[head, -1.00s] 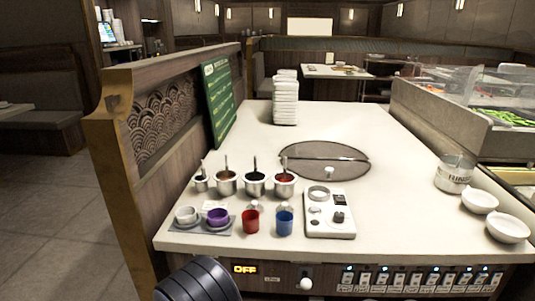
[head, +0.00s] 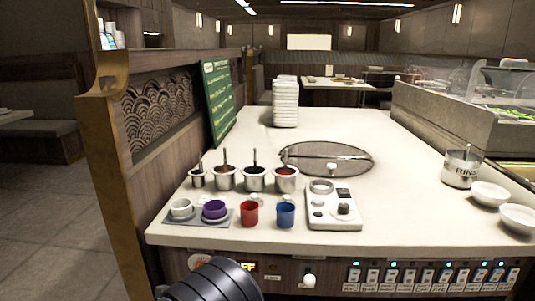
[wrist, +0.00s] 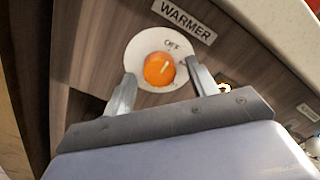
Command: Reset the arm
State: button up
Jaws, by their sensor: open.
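My gripper (wrist: 159,70) is open in the wrist view, with one finger on each side of an orange knob (wrist: 159,70). The knob sits on a round white dial marked OFF (wrist: 150,47), under a WARMER label (wrist: 187,19) on a wood panel. I cannot tell whether the fingers touch the knob. In the head view only a dark part of my arm shows at the bottom, and my gripper is hidden; the dial (head: 200,261) shows partly behind my arm.
The white counter (head: 400,215) bears several metal sauce pots (head: 255,180), a red cup (head: 249,213), a blue cup (head: 286,215), a purple cup (head: 214,209) and a white device (head: 332,212). Bowls (head: 489,194) stand at right. A row of switches (head: 430,276) lines the counter front.

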jog(key=m+b, duration=0.8)
jog(key=b, duration=0.1)
jog(key=shift+f+b, duration=0.15)
jog(key=shift+b, duration=0.25)
dwell(0.4)
